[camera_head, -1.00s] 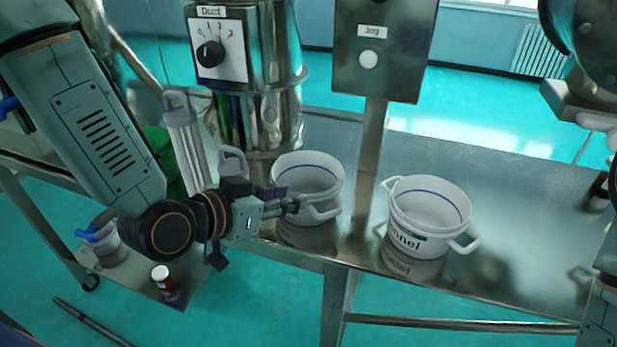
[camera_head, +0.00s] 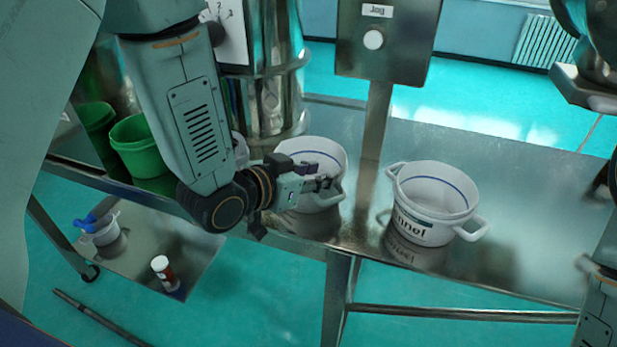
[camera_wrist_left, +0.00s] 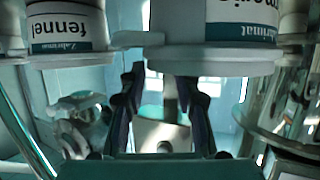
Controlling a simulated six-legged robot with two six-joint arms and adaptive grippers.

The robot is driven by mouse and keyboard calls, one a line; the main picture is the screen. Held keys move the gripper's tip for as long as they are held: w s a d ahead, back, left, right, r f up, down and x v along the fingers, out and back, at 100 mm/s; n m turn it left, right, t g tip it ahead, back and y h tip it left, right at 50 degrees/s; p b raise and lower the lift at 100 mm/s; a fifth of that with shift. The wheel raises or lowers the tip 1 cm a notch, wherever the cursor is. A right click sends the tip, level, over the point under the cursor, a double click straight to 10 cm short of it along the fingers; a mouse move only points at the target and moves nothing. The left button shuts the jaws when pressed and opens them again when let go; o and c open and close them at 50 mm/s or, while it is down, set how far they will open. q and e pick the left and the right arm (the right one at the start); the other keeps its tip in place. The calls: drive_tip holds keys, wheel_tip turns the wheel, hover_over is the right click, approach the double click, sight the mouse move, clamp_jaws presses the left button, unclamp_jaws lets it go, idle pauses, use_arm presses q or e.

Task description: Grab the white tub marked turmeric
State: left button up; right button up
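A white tub with a blue inner line (camera_head: 313,150) stands on the steel table behind my left gripper. In the left wrist view, this tub (camera_wrist_left: 235,50) fills the upper right, with an upside-down label reading partly "meric". My left gripper (camera_head: 322,184) is in front of the tub, close to its side handle (camera_head: 331,199). In the left wrist view, the fingers of the left gripper (camera_wrist_left: 162,80) are apart, just below the tub in the picture. I cannot tell whether they touch the handle.
A second white tub (camera_head: 430,215), marked fennel, stands to the right on the steel table (camera_head: 520,200). A steel post with a control box (camera_head: 385,40) rises behind, between the tubs. Green buckets (camera_head: 138,150) stand at left. A low shelf (camera_head: 195,255) holds a small jar (camera_head: 162,268).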

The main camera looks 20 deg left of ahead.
sight(336, 171)
use_arm(q)
drive_tip(key=x, duration=0.2)
drive_tip(key=d+x, duration=0.1)
drive_tip(key=x, duration=0.2)
drive_tip(key=shift+s+r, duration=0.15)
drive_tip(key=shift+r, duration=0.05)
drive_tip(key=shift+a, duration=0.2)
drive_tip(key=shift+s, duration=0.15)
drive_tip(key=shift+c, duration=0.8)
drive_tip(key=shift+d, duration=0.2)
drive_tip(key=c, duration=0.4)
clamp_jaws()
drive_tip(key=shift+a, duration=0.15)
